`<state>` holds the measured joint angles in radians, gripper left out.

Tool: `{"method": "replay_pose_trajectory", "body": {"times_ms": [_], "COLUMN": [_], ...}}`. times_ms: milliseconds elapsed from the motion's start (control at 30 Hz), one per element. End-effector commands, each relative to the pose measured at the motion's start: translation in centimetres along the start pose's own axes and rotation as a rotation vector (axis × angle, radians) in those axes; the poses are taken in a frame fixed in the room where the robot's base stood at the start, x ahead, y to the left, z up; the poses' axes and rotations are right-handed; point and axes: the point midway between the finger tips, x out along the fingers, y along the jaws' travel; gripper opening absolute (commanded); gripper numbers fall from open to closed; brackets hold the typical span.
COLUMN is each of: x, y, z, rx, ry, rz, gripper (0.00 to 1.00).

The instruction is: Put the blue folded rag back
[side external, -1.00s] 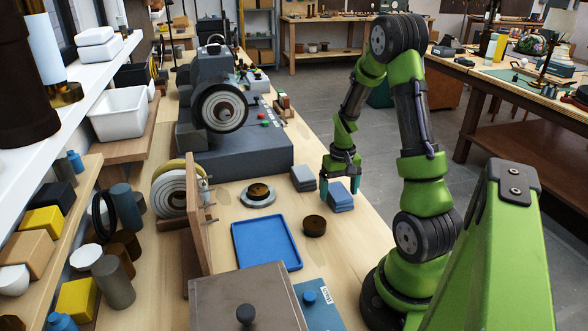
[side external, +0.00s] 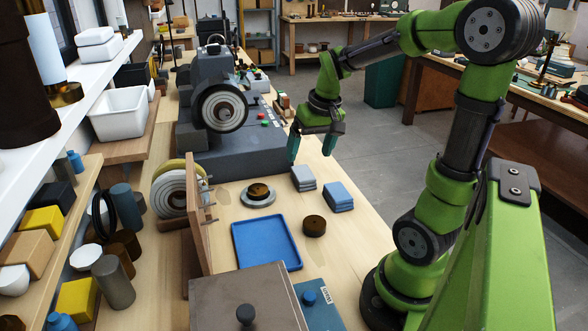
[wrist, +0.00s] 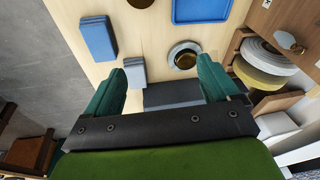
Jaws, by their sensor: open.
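The blue folded rag (side external: 339,197) lies on the bench near its right edge, in the side view. It also shows at the upper left of the wrist view (wrist: 98,38). A grey folded rag (side external: 303,178) lies just left of it and slightly farther back, apart by a small gap. My gripper (side external: 315,155) hangs above the bench near its right edge, beyond both rags. Its teal fingers are spread wide with nothing between them. In the wrist view my gripper (wrist: 164,85) frames the grey rag (wrist: 135,71) beyond its fingertips, with the blue rag outside to the left.
A blue tray (side external: 266,244) lies nearer on the bench, with a dark round puck (side external: 314,226) to its right. A round metal dish (side external: 258,195) sits behind the tray. A grey grinding machine (side external: 235,150) stands back left. The bench edge drops to floor on the right.

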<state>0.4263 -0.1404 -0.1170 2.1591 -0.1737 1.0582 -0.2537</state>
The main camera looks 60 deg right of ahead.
Motion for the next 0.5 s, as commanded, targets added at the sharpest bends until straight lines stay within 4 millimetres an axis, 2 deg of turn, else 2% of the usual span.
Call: {"method": "replay_pose_trajectory", "body": {"times_ms": [33,100,200,333,500], "x": [-1.5,-3.0,-4.6,-5.9,-6.5], "y": [-3.0,-6.2,-9.4,-11.7,-12.7], "z": [1.7,4.1,7.6,11.2,13.3], "rx": [-0.053,-0.103,-0.165,-0.22,-0.247], "ry": [0.051,0.107,0.17,0.221,0.247], "rz": [-0.049,-0.115,-0.206,-0.298,-0.354], "gripper": [0.88,0.88,0.88,0.88,0.88]}}
